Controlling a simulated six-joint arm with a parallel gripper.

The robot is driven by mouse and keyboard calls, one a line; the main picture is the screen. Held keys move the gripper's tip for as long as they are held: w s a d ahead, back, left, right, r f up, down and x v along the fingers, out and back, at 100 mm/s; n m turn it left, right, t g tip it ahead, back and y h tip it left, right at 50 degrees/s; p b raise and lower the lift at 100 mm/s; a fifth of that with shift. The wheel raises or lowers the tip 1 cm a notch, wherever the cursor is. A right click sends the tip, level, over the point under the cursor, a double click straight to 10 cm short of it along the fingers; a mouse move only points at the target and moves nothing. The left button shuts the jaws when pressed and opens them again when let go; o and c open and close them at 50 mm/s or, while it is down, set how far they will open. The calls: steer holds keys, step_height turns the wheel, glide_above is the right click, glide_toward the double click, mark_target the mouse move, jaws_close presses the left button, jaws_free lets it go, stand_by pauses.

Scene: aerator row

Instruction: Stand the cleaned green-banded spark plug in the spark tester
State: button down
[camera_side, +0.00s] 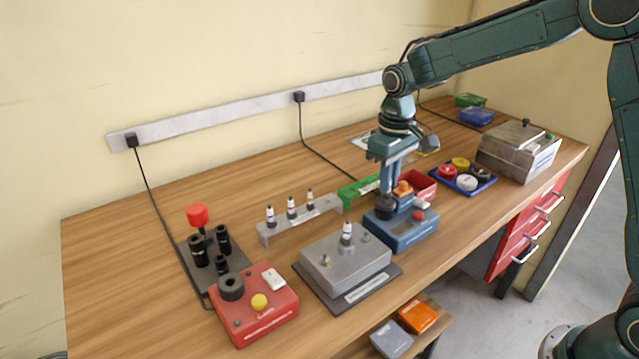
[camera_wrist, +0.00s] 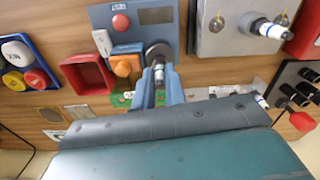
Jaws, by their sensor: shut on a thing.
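My gripper (camera_side: 388,192) points down over the blue device (camera_side: 413,232). It is shut on a spark plug (camera_wrist: 159,73), seen as a pale and metallic piece between the fingers in the wrist view. The plug's lower end is at the black round socket (camera_side: 386,208) of the blue device, which also shows in the wrist view (camera_wrist: 157,52). I cannot tell how deep it sits, and its band colour is not clear. The red device (camera_side: 262,318) at front left has a black ring socket (camera_side: 231,287) and a yellow button. The device labels are too small to read.
A grey block (camera_side: 345,262) holds another plug (camera_side: 346,232). A metal rack (camera_side: 300,218) holds three plugs. Black cylinders and a red knob (camera_side: 197,215) stand at left. A red tray (camera_side: 421,184), a blue tray of round pots (camera_side: 467,192) and a metal box (camera_side: 518,155) are to the right.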

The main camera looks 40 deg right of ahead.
steer(key=shift+f, duration=0.65)
stand_by(0.3)
steer(key=c, duration=1.4)
jaws_free()
steer(key=shift+o, duration=0.2)
steer(key=shift+r, duration=0.1)
steer(key=shift+r, duration=3.4)
